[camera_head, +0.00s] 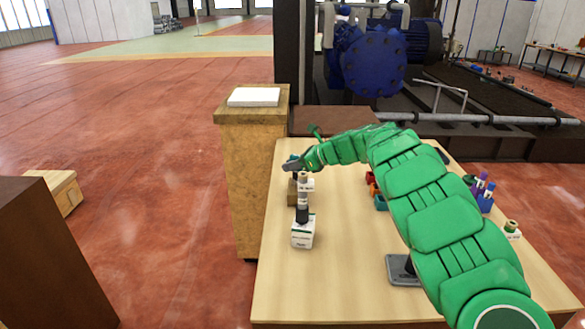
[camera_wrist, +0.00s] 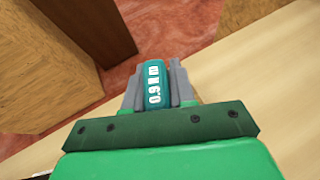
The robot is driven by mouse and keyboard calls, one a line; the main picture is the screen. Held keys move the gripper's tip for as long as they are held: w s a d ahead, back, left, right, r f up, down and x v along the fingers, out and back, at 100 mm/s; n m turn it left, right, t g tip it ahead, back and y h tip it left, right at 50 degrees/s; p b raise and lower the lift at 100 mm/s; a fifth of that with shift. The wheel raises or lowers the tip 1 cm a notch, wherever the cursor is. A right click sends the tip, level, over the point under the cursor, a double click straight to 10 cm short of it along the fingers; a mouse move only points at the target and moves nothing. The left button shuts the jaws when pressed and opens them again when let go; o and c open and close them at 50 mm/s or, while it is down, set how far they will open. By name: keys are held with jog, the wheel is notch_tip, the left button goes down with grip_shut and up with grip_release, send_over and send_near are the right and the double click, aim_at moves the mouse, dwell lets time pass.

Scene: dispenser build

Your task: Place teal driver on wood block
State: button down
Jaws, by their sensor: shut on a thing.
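My gripper (camera_head: 292,165) is over the far left part of the light wood table. In the wrist view my gripper (camera_wrist: 156,92) is shut on the teal driver (camera_wrist: 153,84), whose teal body with white lettering sits between the grey fingers. In the head view only a small teal bit of the driver shows at the fingertips. A small brown wood block (camera_head: 291,197) is on the table below my gripper, partly hidden by a black-and-white device. The gap between driver and block cannot be judged.
A white box-shaped base (camera_head: 303,236) carries the black-and-white upright device close to my gripper. A tall wood pedestal (camera_head: 252,180) with a white slab stands left of the table. Red and teal bins (camera_head: 380,203) and blue holders (camera_head: 486,203) are to the right. The table's front left is clear.

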jog(key=shift+f, duration=0.55)
jog(key=shift+f, duration=0.15)
jog(key=c, duration=0.9)
grip_release()
jog(key=shift+c, duration=0.2)
jog(key=shift+s+d+r, duration=0.15)
jog(key=shift+d+r, duration=0.3)
jog(key=v, duration=1.1)
